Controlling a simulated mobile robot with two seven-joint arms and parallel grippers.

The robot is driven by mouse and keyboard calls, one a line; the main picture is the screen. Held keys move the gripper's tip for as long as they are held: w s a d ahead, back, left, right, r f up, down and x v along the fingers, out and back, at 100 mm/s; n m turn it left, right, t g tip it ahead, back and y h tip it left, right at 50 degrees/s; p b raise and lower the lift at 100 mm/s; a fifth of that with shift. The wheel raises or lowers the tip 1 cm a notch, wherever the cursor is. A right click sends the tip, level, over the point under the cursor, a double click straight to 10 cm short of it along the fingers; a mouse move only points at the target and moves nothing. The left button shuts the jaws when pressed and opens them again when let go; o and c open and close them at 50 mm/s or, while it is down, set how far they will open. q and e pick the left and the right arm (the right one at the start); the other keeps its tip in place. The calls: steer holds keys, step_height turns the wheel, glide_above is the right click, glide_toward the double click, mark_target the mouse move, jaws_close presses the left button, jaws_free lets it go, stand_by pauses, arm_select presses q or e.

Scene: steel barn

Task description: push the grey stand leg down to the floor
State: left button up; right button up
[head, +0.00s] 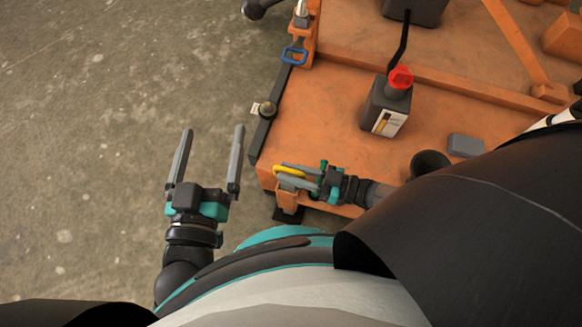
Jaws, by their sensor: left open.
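No part shows clearly as the grey stand leg. A dark foot (288,215) shows under the near corner of the orange trailer bed (325,128); whether it touches the floor I cannot tell. My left gripper (210,150) is open and empty over the concrete, left of the trailer's edge, its fingers pointing away from me. My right gripper (287,177) is at the trailer's near corner, its fingers close together around a yellow handle (285,170). The arm and gripper hide part of that corner.
A black bar with a round knob (267,108) runs along the trailer's left edge, with a blue shackle (294,56) beyond it. A dark canister with a red cap (388,105) and a grey block (466,145) stand on the bed. The concrete floor (110,110) at left is clear.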

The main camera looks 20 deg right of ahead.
steer(key=shift+o, duration=1.4)
steer(key=shift+w+r, duration=0.1)
steer(key=shift+r, duration=0.1)
